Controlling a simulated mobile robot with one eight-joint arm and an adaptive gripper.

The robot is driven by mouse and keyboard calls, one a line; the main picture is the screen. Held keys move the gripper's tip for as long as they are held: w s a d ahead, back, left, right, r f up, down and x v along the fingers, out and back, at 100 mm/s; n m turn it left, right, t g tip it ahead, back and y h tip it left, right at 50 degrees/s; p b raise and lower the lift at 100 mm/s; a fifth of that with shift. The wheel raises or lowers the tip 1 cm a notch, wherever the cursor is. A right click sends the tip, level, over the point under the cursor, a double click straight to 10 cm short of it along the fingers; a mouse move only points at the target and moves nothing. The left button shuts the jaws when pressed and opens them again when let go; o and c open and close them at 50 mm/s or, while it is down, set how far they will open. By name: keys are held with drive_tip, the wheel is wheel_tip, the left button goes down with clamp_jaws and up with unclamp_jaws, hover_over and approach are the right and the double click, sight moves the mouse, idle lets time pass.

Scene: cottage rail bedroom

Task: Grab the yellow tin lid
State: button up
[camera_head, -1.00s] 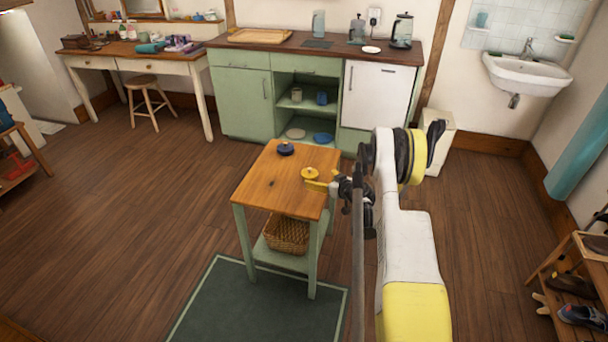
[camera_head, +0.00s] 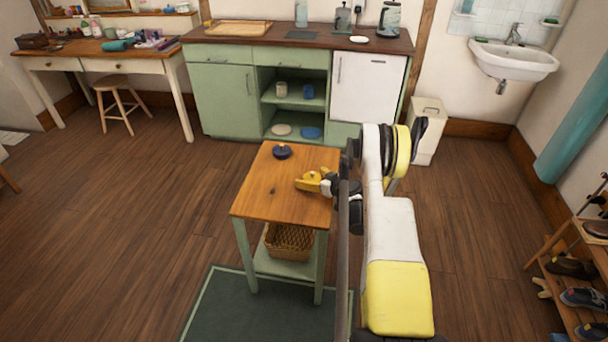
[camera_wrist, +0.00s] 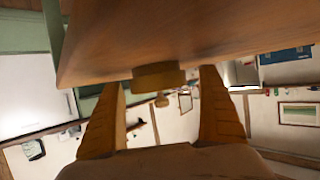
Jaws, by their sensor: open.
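The yellow tin lid (camera_wrist: 158,76) is on the top of the small wooden-topped table and shows between my two fingers in the wrist view. In the head view the lid (camera_head: 313,175) is partly covered by my yellow fingers. My gripper (camera_head: 308,184) reaches in from the right, low over the tabletop (camera_head: 275,195). In the wrist view my gripper (camera_wrist: 160,84) is open, with one finger on each side of the lid. I cannot tell whether either finger touches it.
A dark blue lid (camera_head: 282,152) with a knob sits at the table's far edge. A wicker basket (camera_head: 289,241) is on the shelf below. A green cabinet (camera_head: 222,100) stands behind. The floor to the left is clear.

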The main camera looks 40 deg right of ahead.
drive_tip(key=shift+s+r, duration=0.1)
drive_tip(key=shift+s, duration=0.1)
drive_tip(key=shift+c, duration=0.6)
drive_tip(key=c, duration=1)
drive_tip(key=shift+o, duration=0.2)
